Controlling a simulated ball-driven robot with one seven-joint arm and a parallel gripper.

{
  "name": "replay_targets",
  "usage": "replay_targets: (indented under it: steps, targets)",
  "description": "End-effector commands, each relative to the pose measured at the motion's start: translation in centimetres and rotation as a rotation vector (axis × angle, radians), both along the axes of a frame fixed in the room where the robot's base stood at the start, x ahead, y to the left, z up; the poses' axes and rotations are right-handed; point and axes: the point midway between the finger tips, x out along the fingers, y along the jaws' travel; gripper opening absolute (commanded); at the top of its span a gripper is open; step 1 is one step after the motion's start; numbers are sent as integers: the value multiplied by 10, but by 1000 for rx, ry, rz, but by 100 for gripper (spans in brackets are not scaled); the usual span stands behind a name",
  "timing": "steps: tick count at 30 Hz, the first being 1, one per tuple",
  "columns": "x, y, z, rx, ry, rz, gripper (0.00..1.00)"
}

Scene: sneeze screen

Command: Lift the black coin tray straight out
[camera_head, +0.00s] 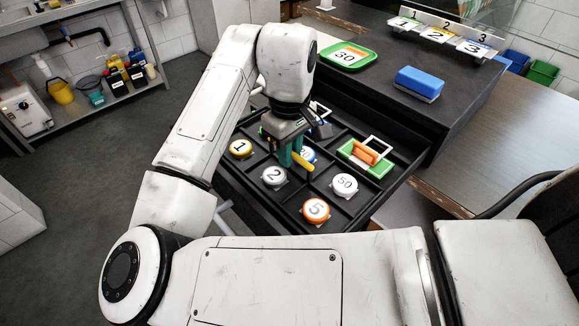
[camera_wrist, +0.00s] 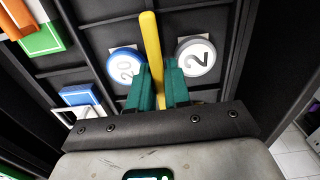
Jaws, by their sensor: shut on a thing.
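The black coin tray (camera_head: 322,182) lies in the open drawer, with compartments holding round discs. Discs marked 1 (camera_head: 240,148), 2 (camera_head: 274,175), 50 (camera_head: 344,185) and 5 (camera_head: 316,209) show. In the wrist view the tray (camera_wrist: 92,22) lies below my gripper. My gripper (camera_head: 291,158) points down over the tray's middle. Its green fingers (camera_wrist: 158,78) are shut on a yellow bar (camera_wrist: 150,35), which runs between the blue-rimmed 20 disc (camera_wrist: 125,66) and the white 2 disc (camera_wrist: 199,57). I cannot tell how the bar joins the tray.
A green and white block with orange pieces (camera_head: 366,157) lies in a right compartment. The dark counter (camera_head: 392,62) behind holds a green dish marked 30 (camera_head: 336,64), a blue sponge (camera_head: 420,81) and a numbered stand (camera_head: 440,36). Glass rises at upper right.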

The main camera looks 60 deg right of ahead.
Motion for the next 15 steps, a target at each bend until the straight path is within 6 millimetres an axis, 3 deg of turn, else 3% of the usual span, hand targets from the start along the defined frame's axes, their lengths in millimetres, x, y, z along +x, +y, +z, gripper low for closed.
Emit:
replay_targets:
  steps: [15]
  targets:
    - [0, 0, 28, 0, -1, 3, 0]
